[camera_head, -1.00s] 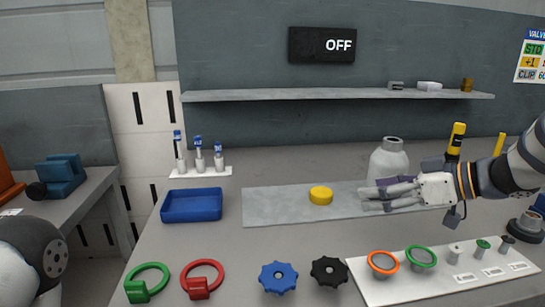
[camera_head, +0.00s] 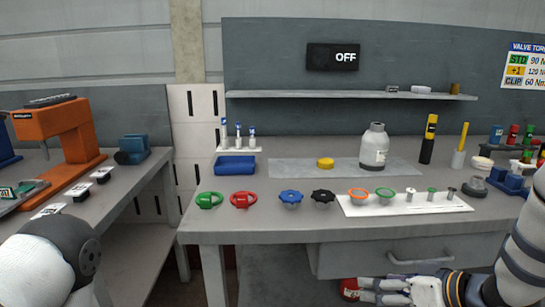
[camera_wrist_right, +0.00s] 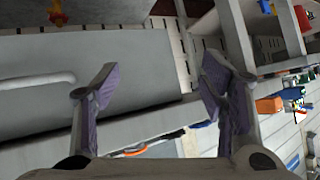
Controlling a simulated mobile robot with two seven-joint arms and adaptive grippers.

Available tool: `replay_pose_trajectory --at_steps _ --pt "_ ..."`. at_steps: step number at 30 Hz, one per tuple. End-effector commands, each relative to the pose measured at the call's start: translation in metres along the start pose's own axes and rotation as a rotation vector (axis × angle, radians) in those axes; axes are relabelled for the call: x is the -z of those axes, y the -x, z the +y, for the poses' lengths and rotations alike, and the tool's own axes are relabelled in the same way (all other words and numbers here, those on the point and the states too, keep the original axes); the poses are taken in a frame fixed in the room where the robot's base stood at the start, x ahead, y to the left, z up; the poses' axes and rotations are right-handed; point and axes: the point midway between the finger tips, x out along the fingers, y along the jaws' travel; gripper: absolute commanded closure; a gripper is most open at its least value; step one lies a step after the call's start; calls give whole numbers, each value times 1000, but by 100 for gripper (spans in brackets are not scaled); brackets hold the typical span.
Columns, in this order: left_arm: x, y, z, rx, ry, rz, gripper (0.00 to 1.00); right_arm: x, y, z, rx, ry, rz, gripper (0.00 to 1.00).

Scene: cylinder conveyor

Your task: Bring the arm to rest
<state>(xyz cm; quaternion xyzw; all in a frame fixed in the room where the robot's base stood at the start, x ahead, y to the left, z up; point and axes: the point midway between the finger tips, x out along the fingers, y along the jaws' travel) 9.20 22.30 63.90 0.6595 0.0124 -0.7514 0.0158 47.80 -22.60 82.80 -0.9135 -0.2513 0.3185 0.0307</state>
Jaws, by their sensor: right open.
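My right gripper (camera_head: 366,290) is at the bottom right of the head view, low in front of the workbench (camera_head: 215,228) and below its top. It also shows in the right wrist view (camera_wrist_right: 158,82), its two fingers apart with nothing between them. The wrist view shows the grey drawer front (camera_wrist_right: 130,55) with its bar handle (camera_wrist_right: 38,82) close by. Of my left arm only a rounded link shows at the lower left of the head view; its gripper is out of the picture.
On the bench stand a grey bottle (camera_head: 374,148), a yellow puck (camera_head: 325,163), a blue tray (camera_head: 236,166), and several valve handwheels along the front. A red object (camera_head: 348,289) shows by my right fingertips; contact is unclear. An orange machine (camera_head: 66,140) stands left.

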Motion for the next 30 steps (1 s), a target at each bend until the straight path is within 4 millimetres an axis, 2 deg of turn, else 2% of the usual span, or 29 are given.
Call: replay_pose_trajectory --at_steps 1,2,3,5,6,8,9,12,15,18,30 --pt "0 0 0 0 0 -1 32 -41 -6 -8 -33 -61 -67 35" --pt "0 0 0 0 0 -1 32 -66 -8 -11 -62 -96 -111 35" --pt "-1 0 0 0 0 -2 32 -101 -7 -18 -100 -141 -174 35" --pt "-1 0 0 0 0 -3 32 -155 0 -31 -160 -206 -286 35" --pt "-1 0 0 0 0 -4 32 -193 10 -42 -199 -245 -371 35" --pt "-2 0 0 0 0 -4 32 -245 31 -60 -255 -294 -503 35" --pt "-2 0 0 0 0 -4 32 -275 48 -72 -288 -321 -590 35" --pt "-1 0 0 0 0 -3 32 -333 93 -101 -350 -364 -787 35" --pt "-1 0 0 0 0 -3 32 -366 130 -122 -388 -386 -925 35" --pt "-1 0 0 0 0 -3 32 -379 149 -132 -407 -394 -992 35" --pt "-1 0 0 0 0 -3 32 -381 152 -134 -412 -396 -1004 35"
